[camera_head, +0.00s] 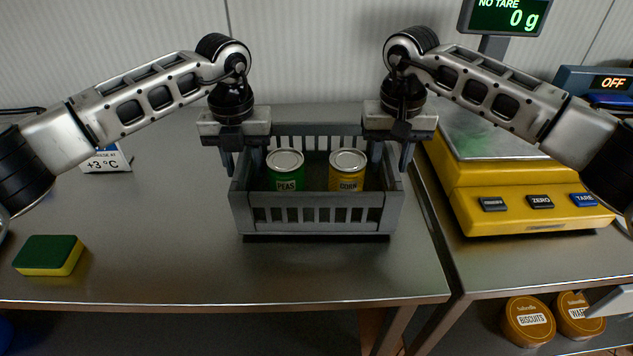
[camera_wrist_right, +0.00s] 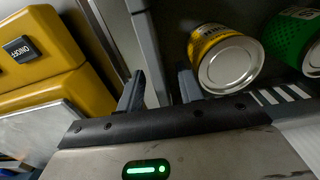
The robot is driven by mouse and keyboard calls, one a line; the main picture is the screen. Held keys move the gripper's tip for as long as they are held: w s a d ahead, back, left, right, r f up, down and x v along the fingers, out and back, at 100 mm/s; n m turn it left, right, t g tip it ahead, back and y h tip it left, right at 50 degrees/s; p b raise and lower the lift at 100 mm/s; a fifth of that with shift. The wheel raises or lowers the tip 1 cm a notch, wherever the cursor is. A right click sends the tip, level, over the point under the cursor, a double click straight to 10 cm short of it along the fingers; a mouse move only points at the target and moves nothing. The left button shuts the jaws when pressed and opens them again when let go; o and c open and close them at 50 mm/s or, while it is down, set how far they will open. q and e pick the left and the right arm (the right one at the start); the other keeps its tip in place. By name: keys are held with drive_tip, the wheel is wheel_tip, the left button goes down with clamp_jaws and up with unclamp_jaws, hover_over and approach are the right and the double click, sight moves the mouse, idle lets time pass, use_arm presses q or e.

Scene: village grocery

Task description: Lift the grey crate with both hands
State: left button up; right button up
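The grey crate (camera_head: 318,228) stands on the steel table, holding a green peas can (camera_head: 285,172) and a yellow corn can (camera_head: 347,172). My left gripper (camera_head: 241,160) is open above the crate's left wall, one finger outside it and one inside. My right gripper (camera_head: 392,158) is open in the same way over the right wall. In the right wrist view, the right gripper's fingers (camera_wrist_right: 160,92) are apart with the crate's wall (camera_wrist_right: 147,50) between them, and gaps show. The corn can (camera_wrist_right: 228,62) and peas can (camera_wrist_right: 295,38) also show there. The left fingertips are partly hidden.
A yellow scale (camera_head: 520,200) stands close to the crate's right on a neighbouring counter. A green and yellow sponge (camera_head: 48,256) lies at the table's left front. A small temperature sign (camera_head: 106,160) stands behind. The table in front of the crate is clear.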

use_arm(q)
drive_tip(key=shift+f, duration=0.55)
use_arm(e)
drive_tip(key=shift+f, duration=0.55)
use_arm(q)
clamp_jaws()
use_arm(e)
clamp_jaws()
use_arm(q)
drive_tip(key=shift+r, duration=0.2)
use_arm(e)
drive_tip(key=shift+r, duration=0.2)
